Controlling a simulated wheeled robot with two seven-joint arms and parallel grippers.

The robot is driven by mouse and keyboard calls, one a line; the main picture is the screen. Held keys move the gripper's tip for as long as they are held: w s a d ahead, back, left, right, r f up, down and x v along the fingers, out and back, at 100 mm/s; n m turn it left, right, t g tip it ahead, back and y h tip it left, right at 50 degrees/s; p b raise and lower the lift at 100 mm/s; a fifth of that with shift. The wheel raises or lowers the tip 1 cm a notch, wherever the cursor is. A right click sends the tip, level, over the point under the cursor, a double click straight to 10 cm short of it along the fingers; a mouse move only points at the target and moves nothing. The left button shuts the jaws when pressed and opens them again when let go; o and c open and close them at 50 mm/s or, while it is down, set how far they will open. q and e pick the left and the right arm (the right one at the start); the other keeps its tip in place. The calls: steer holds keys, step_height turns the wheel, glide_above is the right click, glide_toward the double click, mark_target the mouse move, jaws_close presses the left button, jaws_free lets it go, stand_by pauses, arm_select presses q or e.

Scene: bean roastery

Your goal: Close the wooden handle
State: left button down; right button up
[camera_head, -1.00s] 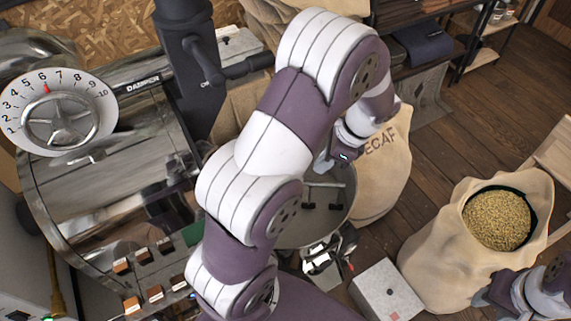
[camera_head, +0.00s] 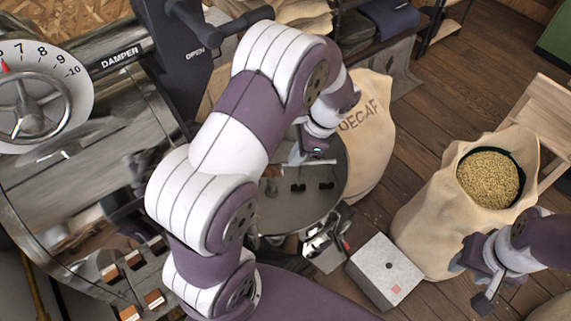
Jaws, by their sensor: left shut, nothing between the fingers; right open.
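I cannot make out a wooden handle; my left arm covers part of the roaster. The steel roaster (camera_head: 110,160) fills the left side. A black lever (camera_head: 235,24) marked OPEN is at its top. The round cooling tray (camera_head: 305,210) lies behind my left arm. My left gripper (camera_head: 302,158) is over the tray's far edge, shut and empty, its fingertips hard to see. My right gripper (camera_head: 478,287) is at the lower right, open and empty, in front of the bean sack, away from the roaster.
A DECAF sack (camera_head: 370,135) leans behind the tray. A damper dial (camera_head: 35,95) is at the far left. The wooden floor (camera_head: 450,110) is clear at the upper right.

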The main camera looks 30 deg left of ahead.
arm_select(q)
steer(key=shift+s+a+r+p, duration=0.15)
steer(key=shift+s+a+p, duration=0.5)
steer(key=shift+a, duration=0.25)
arm_select(e)
steer(key=shift+w+d+r, duration=0.15)
steer(key=shift+d+r, duration=0.1)
steer(key=shift+r, duration=0.2)
arm_select(q)
steer(key=s+a, duration=0.2)
steer(key=a, duration=0.1)
steer(key=shift+s+a+r+p, duration=0.1)
steer(key=shift+s+a+p, duration=0.1)
steer(key=shift+p, duration=0.1)
steer(key=shift+s+a, duration=0.2)
steer(key=shift+a, duration=0.05)
steer(key=shift+d, duration=0.1)
arm_select(e)
steer(key=shift+w+d+r, duration=0.1)
steer(key=shift+d+r, duration=0.15)
steer(key=shift+r, duration=0.05)
